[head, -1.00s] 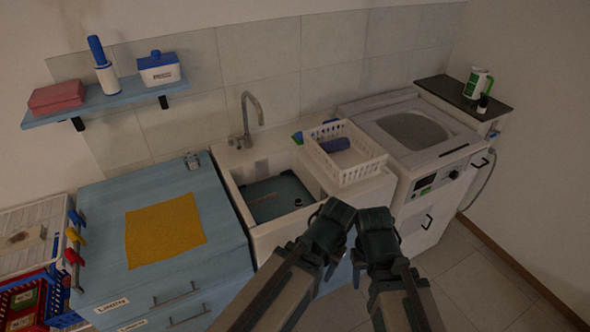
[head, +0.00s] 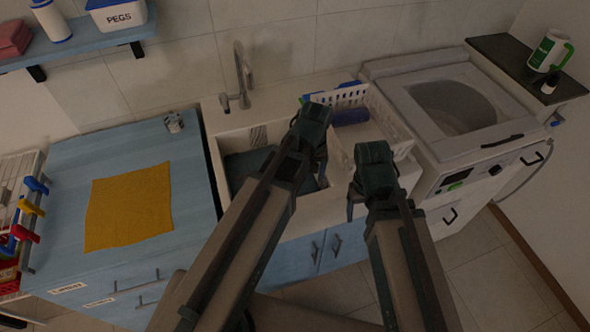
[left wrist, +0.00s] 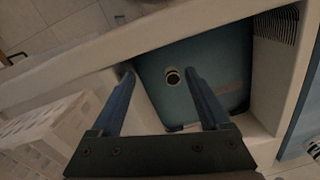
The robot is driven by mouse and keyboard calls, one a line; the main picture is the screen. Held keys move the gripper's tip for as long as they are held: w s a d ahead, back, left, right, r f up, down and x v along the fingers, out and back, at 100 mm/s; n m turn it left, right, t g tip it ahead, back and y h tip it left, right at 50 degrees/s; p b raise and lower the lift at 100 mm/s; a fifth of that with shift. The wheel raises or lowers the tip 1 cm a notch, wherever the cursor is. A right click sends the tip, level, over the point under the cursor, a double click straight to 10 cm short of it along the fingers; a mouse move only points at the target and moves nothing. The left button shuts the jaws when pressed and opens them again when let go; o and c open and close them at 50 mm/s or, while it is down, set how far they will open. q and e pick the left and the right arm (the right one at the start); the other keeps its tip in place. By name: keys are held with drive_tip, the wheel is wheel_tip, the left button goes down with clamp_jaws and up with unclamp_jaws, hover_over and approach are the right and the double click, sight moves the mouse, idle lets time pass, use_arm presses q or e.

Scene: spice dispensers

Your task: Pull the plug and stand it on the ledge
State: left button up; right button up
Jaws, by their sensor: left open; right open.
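The sink (head: 208,150) holds a teal, water-like surface (head: 238,165). My left gripper (head: 313,135) is over the sink. In the head view the plug is hidden behind my left arm. A pale ledge (left wrist: 75,65) borders the basin. My right gripper (head: 372,175) is open and empty, in front of the basket.
A white basket (head: 405,140) with a dark blue item stands right of the sink; its side also shows in the left wrist view (left wrist: 50,135). The faucet (head: 242,80) rises behind the basin. A washing machine (head: 385,85) stands right, a blue counter (head: 185,215) left.

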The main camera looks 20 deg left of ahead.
use_arm(q)
drive_tip(key=w+a+f+n+b, duration=0.1)
drive_tip(key=w, duration=0.1)
drive_tip(key=w+a+f+n, duration=0.1)
drive_tip(key=a+f+n, duration=0.1)
drive_tip(key=w+a+f+n+b, duration=0.1)
drive_tip(key=w+a+n, duration=0.1)
drive_tip(key=shift+w+f+h+b, duration=0.15)
drive_tip(key=shift+w+h+b, duration=0.15)
drive_tip(key=shift+w+a+n, duration=0.15)
drive_tip(key=shift+a+n, duration=0.15)
drive_tip(key=shift+n, duration=0.1)
wheel_tip(320, 180, down, 14)
drive_tip(key=b, duration=1.3)
drive_tip(key=shift+b, duration=0.4)
use_arm(e)
wheel_tip(320, 180, down, 18)
use_arm(q)
drive_tip(key=shift+r, duration=0.2)
clamp_jaws()
